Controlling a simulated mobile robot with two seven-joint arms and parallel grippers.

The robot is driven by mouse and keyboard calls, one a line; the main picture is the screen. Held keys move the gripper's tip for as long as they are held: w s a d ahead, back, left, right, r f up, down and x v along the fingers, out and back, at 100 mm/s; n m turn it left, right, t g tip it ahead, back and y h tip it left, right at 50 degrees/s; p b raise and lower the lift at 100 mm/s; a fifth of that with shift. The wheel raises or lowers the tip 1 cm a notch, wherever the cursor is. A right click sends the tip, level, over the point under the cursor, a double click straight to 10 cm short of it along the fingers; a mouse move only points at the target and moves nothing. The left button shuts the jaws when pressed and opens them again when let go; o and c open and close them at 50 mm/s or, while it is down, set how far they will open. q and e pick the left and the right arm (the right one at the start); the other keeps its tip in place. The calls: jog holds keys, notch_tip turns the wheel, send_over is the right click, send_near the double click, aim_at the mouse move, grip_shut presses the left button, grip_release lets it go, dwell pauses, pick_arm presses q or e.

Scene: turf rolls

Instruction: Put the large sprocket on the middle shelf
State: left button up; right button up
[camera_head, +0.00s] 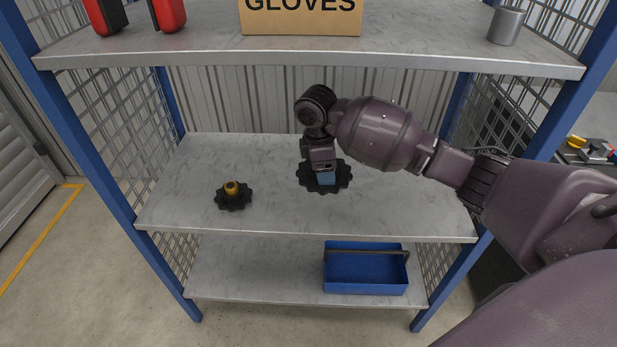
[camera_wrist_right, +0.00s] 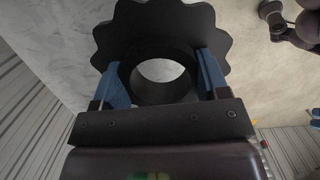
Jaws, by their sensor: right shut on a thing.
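The large sprocket, a black toothed disc (camera_head: 308,184), is at the middle shelf (camera_head: 400,213), right of its centre. My right gripper (camera_head: 326,180) is above it, pointing down, shut on its raised hub. In the right wrist view the blue fingers of the right gripper (camera_wrist_right: 163,76) lie on either side of the sprocket's black ring hub (camera_wrist_right: 124,72), and a pale surface shows through its hole. The sprocket looks level and is at or just above the shelf; I cannot tell whether it touches.
A smaller black sprocket with a yellow hub (camera_head: 232,188) lies on the middle shelf to the left. The top shelf (camera_head: 420,44) holds a gloves box (camera_head: 300,20), red items and a grey cup (camera_head: 506,26). A blue tray (camera_head: 366,287) is on the bottom shelf.

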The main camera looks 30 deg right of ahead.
aim_at(342, 202)
jog(key=d+f+n+t+p, duration=0.1)
jog(key=d+f+n+p, duration=0.15)
jog(key=d+n, duration=0.45)
jog(key=shift+n, duration=0.5)
jog(key=f+b, duration=0.1)
jog(key=f, duration=0.2)
jog(key=f+b, duration=0.1)
jog(key=f, duration=0.3)
jog(key=a+f+b, duration=0.1)
jog(key=f, duration=0.2)
jog(key=shift+w+f, duration=0.3)
jog(key=shift+w, duration=0.05)
pick_arm(q)
jog(key=shift+s+d+f+n+g, duration=0.15)
jog(key=shift+s+f+g, duration=0.1)
jog(key=shift+f, duration=0.3)
jog(key=shift+s+a+f+n+g, duration=0.1)
jog(key=shift+s+f+n+g, duration=0.1)
jog(key=shift+f, duration=0.35)
pick_arm(e)
jog(key=shift+r, duration=0.15)
jog(key=o, duration=1.2)
jog(key=shift+f, duration=0.2)
